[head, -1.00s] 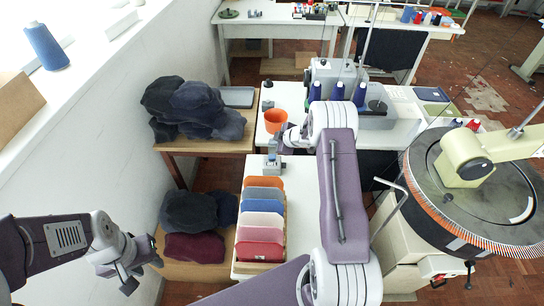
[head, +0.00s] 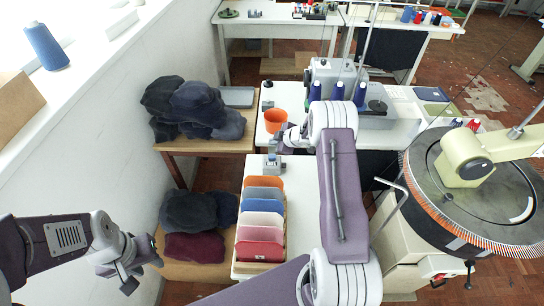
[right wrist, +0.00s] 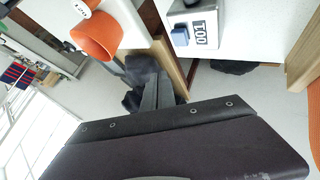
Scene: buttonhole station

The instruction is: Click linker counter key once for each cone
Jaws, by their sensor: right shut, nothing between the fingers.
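A small grey counter (head: 272,166) with a blue key stands on the white table near the orange cup. The right wrist view shows the counter (right wrist: 190,22) up close, with its blue key (right wrist: 180,36) and a display that seems to read 001. My right gripper (head: 282,146) is shut and empty, above the table beside the counter. Its fingers (right wrist: 160,90) show apart from the key. Navy cones (head: 338,92) stand by the grey machine. Red and dark cones (head: 473,125) stand beside the round linker (head: 480,190). My left gripper (head: 130,280) hangs at the lower left; its jaw opening is unclear.
An orange cup (head: 276,121) is close to my right gripper. A rack of coloured panels (head: 262,220) stands in front of the counter. Dark caps (head: 200,105) are piled at left. A blue cone (head: 46,46) stands on the sill. More cones (head: 420,17) stand on the back table.

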